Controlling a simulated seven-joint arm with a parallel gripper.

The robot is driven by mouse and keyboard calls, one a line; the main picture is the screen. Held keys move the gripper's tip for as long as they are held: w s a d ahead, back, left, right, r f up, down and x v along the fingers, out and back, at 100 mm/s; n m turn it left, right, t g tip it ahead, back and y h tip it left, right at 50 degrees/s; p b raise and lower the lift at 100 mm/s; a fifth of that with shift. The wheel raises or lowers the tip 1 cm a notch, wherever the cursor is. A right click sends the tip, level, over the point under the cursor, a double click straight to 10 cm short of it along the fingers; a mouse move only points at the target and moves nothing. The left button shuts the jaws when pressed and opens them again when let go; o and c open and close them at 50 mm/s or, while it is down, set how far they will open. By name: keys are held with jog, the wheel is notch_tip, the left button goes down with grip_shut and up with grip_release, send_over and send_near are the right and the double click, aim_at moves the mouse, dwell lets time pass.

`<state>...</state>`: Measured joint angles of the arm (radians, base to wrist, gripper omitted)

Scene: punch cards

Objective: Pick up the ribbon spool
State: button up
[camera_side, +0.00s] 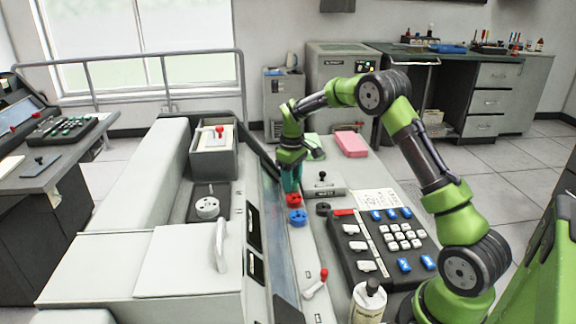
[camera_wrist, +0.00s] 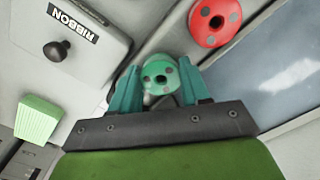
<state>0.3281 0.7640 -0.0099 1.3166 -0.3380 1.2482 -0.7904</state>
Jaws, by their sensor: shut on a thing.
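A green ribbon spool (camera_wrist: 161,76) with a dark centre hole sits between the two teal fingers of my gripper (camera_wrist: 160,84) in the wrist view. The fingers are shut on its sides. In the side view my gripper (camera_side: 291,180) points down above the console, just behind a red spool (camera_side: 293,200); the green spool is hard to tell from the fingers there. The red spool also shows at the top of the wrist view (camera_wrist: 214,22), apart from the green one. A blue spool (camera_side: 297,217) and a black spool (camera_side: 323,208) lie nearby.
A grey box with a black knob, labelled RIBBON (camera_wrist: 70,40), stands close to my gripper; it also shows in the side view (camera_side: 325,187). A green block (camera_wrist: 38,118) and a pink block (camera_side: 351,144) lie behind. A keypad panel (camera_side: 385,245) and a bottle (camera_side: 368,302) are in front.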

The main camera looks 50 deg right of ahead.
jog(key=shift+r, duration=0.5)
notch_tip(320, 180, up, 2)
jog(key=shift+r, duration=0.1)
jog(key=s+a+r, duration=0.2)
jog(key=s, duration=0.5)
jog(key=s+a+r, duration=0.2)
jog(key=s+a, duration=0.1)
jog(key=s, duration=0.5)
jog(key=shift+a+r, duration=0.1)
